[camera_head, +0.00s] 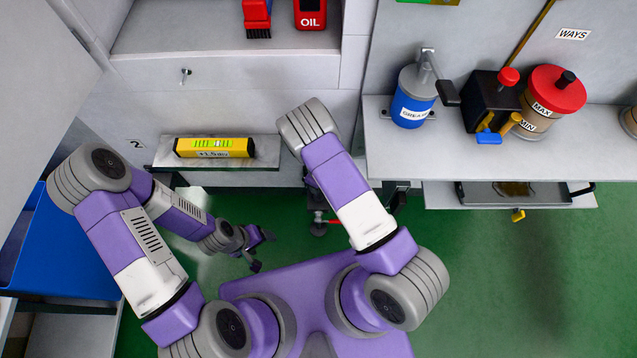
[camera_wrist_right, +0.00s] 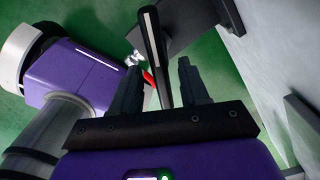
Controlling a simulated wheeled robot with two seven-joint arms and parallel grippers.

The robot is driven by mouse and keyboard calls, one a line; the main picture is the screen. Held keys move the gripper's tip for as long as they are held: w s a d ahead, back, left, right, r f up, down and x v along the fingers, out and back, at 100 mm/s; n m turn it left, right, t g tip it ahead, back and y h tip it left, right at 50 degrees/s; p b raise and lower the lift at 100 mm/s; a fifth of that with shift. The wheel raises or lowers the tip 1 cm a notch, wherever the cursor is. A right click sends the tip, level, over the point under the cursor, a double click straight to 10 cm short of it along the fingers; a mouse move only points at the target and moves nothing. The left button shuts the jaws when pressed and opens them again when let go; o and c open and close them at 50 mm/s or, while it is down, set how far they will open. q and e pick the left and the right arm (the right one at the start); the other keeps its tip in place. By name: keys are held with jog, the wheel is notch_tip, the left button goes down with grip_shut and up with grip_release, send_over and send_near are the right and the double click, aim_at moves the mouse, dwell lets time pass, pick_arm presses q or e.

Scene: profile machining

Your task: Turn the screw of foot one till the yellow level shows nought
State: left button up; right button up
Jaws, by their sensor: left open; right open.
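The yellow level (camera_head: 213,153) lies on a small grey ledge of the cabinet; its green vial shows, but the bubble is too small to read. A foot with a round pad (camera_head: 318,229) stands low beside my right forearm, with a red piece (camera_head: 334,221) next to it; its number is not visible. In the right wrist view my right gripper (camera_wrist_right: 158,68) is open. A dark bar (camera_wrist_right: 153,50) shows between its fingers, seemingly not gripped; the depth is unclear. The right gripper is hidden in the head view. My left gripper (camera_head: 262,251) is open and empty above the floor.
A "2" label (camera_head: 136,143) is left of the ledge (camera_head: 268,153). A right-hand shelf (camera_head: 390,150) carries a blue grease pot (camera_head: 412,97) and a red-lidded can (camera_head: 553,92); a tray (camera_head: 515,195) sits below. A blue bin (camera_head: 55,260) stands left. Green floor (camera_head: 520,290) is clear at right.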

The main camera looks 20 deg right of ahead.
notch_tip(320, 180, up, 7)
jog(key=shift+r+p, duration=0.2)
jog(key=shift+p, duration=0.95)
